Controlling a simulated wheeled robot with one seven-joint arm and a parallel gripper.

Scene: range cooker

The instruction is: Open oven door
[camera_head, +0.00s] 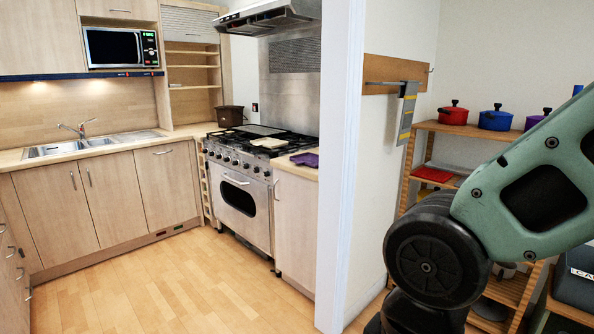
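The range cooker (240,190) stands left of the picture's middle, between wooden cabinets. Its steel oven door (239,214) has a dark window and looks shut. A bar handle (236,180) runs across the top of the door. A row of knobs lies above it. My arm shows at the right, in front of the shelves and far from the cooker in the picture. My gripper is outside the view.
A white door frame (342,160) stands between my arm and the kitchen. A wooden shelf (468,129) with pots stands at the right. The wooden floor (160,285) before the cooker is clear. A sink counter (60,154) lines the left.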

